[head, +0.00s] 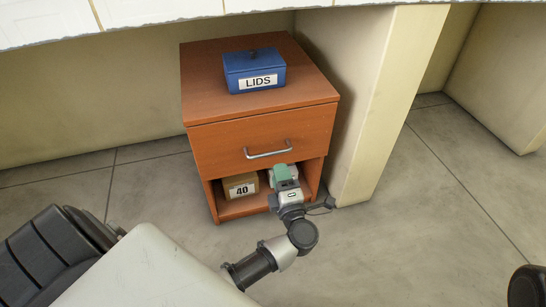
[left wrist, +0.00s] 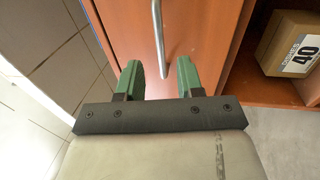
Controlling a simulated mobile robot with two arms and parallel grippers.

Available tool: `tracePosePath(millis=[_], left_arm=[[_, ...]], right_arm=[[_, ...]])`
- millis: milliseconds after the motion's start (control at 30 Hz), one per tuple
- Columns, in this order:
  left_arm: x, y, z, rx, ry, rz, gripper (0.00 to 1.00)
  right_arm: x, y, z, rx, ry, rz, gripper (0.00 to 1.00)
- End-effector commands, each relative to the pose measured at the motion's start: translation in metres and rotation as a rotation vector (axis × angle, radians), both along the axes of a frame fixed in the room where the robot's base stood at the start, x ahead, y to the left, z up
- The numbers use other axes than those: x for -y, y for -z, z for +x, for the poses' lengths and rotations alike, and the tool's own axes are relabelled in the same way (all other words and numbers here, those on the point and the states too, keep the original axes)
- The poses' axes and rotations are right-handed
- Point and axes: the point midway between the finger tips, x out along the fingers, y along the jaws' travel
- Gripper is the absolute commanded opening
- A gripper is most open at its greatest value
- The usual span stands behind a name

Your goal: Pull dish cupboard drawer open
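The dish cupboard is a small reddish-brown wooden cabinet (head: 190,95) under a counter, with one drawer (head: 225,145) above an open shelf. The drawer front looks flush with the cabinet. Its curved metal handle (head: 268,154) also shows in the left wrist view (left wrist: 158,35). My left gripper (head: 283,174) is in front of the cabinet, just below the handle in the head view. In the left wrist view its two green fingers (left wrist: 157,80) are apart, and the handle's near end reaches toward the gap between them. Nothing is gripped. My right gripper is not in view.
A blue box marked LIDS (head: 254,72) stands on the cabinet top. A cardboard box marked 40 (head: 240,186) sits on the open shelf, also in the left wrist view (left wrist: 290,45). A pale wall panel (head: 375,110) stands close to the cabinet's right. Floor in front is partly clear.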

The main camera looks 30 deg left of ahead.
Motion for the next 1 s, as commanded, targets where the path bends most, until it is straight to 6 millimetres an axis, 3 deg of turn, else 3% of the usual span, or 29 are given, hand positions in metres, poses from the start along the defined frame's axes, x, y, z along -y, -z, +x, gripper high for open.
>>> tracePosePath(millis=[333,767,833,1000], left_arm=[[-0.046,-0.009,0.039,0.002,0.001,0.003,0.37],[-0.055,-0.014,0.048,-0.001,0.002,0.002,0.37],[-0.055,-0.013,0.047,0.000,0.002,0.002,0.31],[-0.055,-0.013,0.047,0.000,0.002,0.002,0.05]], right_arm=[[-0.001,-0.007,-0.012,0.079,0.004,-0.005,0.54],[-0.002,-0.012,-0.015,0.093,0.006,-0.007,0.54],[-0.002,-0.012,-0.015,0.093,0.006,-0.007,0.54],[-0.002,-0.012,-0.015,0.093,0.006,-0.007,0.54]])
